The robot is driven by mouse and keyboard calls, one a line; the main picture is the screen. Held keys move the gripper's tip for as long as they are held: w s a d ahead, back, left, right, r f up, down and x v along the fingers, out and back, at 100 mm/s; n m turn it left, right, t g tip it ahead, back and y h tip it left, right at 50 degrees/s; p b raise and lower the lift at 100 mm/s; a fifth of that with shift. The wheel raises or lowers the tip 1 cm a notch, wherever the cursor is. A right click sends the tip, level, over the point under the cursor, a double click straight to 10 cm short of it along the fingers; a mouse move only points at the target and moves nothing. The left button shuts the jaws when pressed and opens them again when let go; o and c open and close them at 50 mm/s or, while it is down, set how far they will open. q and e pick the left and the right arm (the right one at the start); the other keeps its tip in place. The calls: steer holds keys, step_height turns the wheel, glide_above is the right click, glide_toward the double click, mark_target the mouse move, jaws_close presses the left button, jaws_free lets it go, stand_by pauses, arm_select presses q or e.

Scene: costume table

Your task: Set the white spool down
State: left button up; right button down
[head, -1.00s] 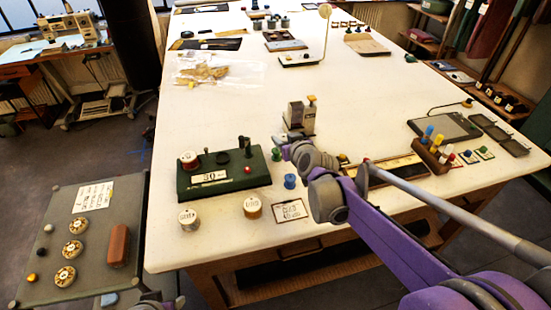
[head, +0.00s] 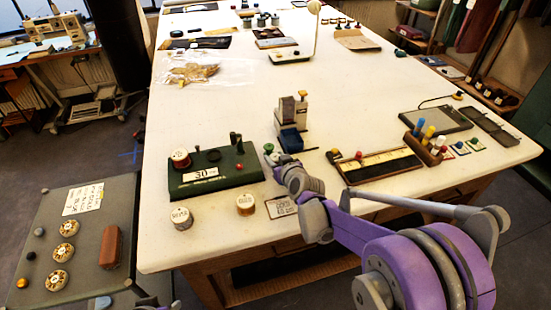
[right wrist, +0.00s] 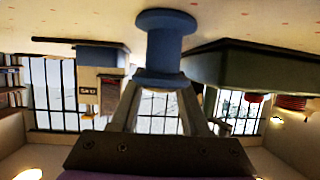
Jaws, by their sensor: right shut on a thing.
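My right gripper (head: 279,164) is low over the table's front part, just right of the green spool stand. In the right wrist view it (right wrist: 160,92) is shut on a blue spool (right wrist: 170,45), gripping its lower end between the fingertips. The task calls the spool white, but the held one looks blue. Two pale-topped spools, one at left (head: 181,217) and one with a tan side (head: 246,203), stand on the table in front of the stand.
The green stand (head: 215,183) carries a red spool (head: 180,158) and dark pegs. A grey device (head: 293,110) with a blue part stands behind the gripper. A white card (head: 281,206) lies in front. A ruler tray (head: 378,164) lies right. The table's middle (head: 240,105) is clear.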

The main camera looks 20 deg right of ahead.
steer(key=shift+f, duration=0.1)
steer(key=shift+f, duration=0.3)
steer(key=shift+s+f+b, duration=0.1)
steer(key=shift+f+b, duration=0.1)
steer(key=shift+b, duration=0.1)
steer(key=shift+a, duration=0.1)
